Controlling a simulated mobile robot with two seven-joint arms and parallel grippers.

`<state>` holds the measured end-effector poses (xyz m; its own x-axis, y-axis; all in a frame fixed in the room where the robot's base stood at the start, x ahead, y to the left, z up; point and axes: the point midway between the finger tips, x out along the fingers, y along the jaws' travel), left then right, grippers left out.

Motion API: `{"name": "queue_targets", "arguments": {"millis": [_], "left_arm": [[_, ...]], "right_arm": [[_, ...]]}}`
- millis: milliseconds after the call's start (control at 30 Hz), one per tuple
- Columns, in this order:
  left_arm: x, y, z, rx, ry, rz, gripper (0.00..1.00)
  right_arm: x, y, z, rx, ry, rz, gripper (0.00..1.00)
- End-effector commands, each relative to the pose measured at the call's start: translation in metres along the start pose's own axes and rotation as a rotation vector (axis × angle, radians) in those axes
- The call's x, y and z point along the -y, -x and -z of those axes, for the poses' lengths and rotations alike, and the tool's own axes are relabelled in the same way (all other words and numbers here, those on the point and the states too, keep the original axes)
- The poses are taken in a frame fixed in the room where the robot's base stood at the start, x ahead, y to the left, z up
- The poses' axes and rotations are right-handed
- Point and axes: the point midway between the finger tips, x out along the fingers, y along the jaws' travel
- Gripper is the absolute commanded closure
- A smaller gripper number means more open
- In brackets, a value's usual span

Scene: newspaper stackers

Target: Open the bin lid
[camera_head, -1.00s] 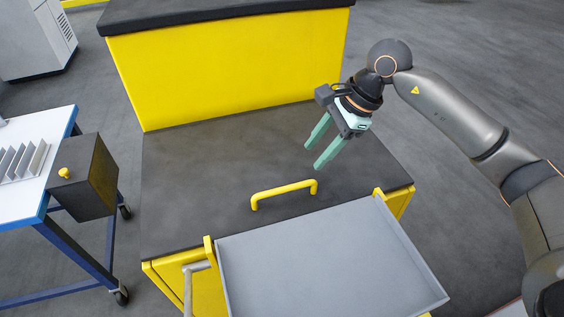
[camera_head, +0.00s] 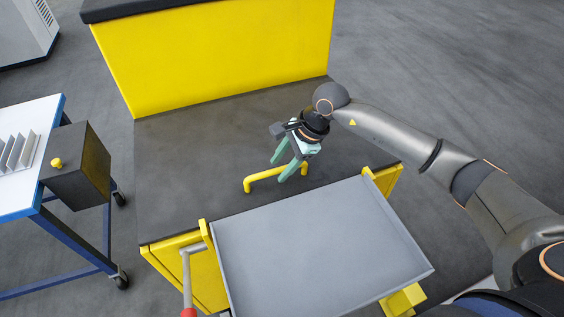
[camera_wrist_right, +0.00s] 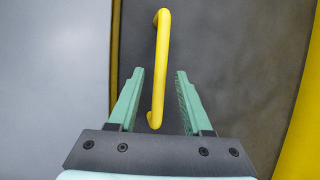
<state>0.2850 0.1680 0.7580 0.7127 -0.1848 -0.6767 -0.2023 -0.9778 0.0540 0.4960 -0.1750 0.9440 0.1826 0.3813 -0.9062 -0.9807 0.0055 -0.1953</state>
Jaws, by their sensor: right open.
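The bin is a yellow box with a flat dark grey lid (camera_head: 190,135). A yellow bar handle (camera_head: 262,177) stands near the lid's front edge. My right gripper (camera_head: 279,170) is open, above the handle's right half in the head view, its green fingers pointing down. In the right wrist view the handle (camera_wrist_right: 160,60) runs lengthwise, and its near end lies between the open fingertips (camera_wrist_right: 158,78). The fingers look apart from the bar on both sides. The lid lies flat and closed. My left gripper is not in view.
A grey tray (camera_head: 310,250) stands directly in front of the bin. A taller yellow panel with a dark top (camera_head: 215,50) rises behind the lid. At left is a white-topped cart (camera_head: 25,195) with a black box (camera_head: 80,175) and yellow knob. The lid's left part is clear.

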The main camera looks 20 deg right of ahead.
Motion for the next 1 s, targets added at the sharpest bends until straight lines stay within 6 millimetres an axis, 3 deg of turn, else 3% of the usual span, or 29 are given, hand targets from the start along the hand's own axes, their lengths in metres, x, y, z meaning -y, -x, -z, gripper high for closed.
{"name": "queue_targets", "arguments": {"millis": [200,633,1000], "left_arm": [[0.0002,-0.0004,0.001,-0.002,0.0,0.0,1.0],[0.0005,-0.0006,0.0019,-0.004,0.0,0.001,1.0],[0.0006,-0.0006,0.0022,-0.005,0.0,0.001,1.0]], "right_arm": [[-0.0001,-0.0003,0.0001,0.0,0.0,0.0,0.52],[-0.0001,0.0001,0.0001,0.0,0.0,0.0,1.0],[-0.0001,0.0003,0.0002,0.0,0.0,0.0,1.0]]}}
